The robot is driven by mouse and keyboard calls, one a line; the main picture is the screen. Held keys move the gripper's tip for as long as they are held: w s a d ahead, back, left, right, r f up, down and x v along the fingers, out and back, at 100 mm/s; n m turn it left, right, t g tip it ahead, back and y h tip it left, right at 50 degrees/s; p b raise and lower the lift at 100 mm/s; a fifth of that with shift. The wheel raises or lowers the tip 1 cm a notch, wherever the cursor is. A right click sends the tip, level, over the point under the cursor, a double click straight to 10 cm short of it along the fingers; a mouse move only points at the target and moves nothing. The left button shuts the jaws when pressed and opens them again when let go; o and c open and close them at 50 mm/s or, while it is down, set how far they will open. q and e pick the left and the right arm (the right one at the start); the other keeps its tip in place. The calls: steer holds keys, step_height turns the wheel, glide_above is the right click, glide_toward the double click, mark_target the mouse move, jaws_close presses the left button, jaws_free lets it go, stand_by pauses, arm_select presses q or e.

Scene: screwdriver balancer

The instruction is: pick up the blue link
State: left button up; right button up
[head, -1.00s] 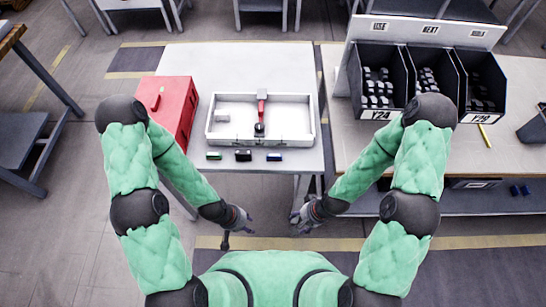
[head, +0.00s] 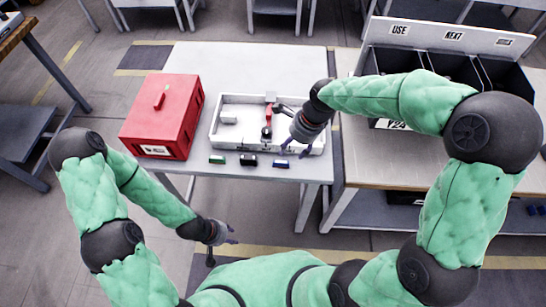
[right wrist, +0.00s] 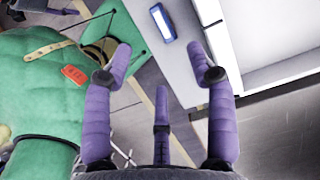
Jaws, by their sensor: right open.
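The blue link (head: 282,163) lies at the front edge of the white table, right of a black link (head: 249,161) and a green link (head: 217,160). In the right wrist view the blue link (right wrist: 162,23) shows beyond the fingertips, between the two outer fingers. My right gripper (head: 293,148) is open and empty, above the table's front right part by the tray, close to the blue link but apart from it. Its spread fingers (right wrist: 160,62) show in the right wrist view. My left gripper (head: 225,238) hangs low in front of the table, fingers apart, holding nothing visible.
A white tray (head: 215,140) holds a grey block and a red-and-black tool (head: 267,122). A red case (head: 160,115) stands on the left of the table. Dark bins (head: 500,75) stand on the right bench, partly hidden by my right arm. The table's back is clear.

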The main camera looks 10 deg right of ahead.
steer(key=b, duration=0.2)
glide_above(281, 163)
steer(key=d, duration=0.2)
steer(key=shift+m, duration=0.3)
step_height(281, 163, down, 5)
steer(key=shift+s+a+r, duration=0.1)
steer(key=b+x, duration=0.2)
steer(key=x, duration=0.2)
steer(key=shift+s, duration=0.15)
steer(key=shift+a+f+b, duration=0.2)
steer(key=shift+f+b, duration=0.2)
steer(key=shift+f, duration=0.1)
steer(key=shift+r, duration=0.1)
steer(key=c, duration=1)
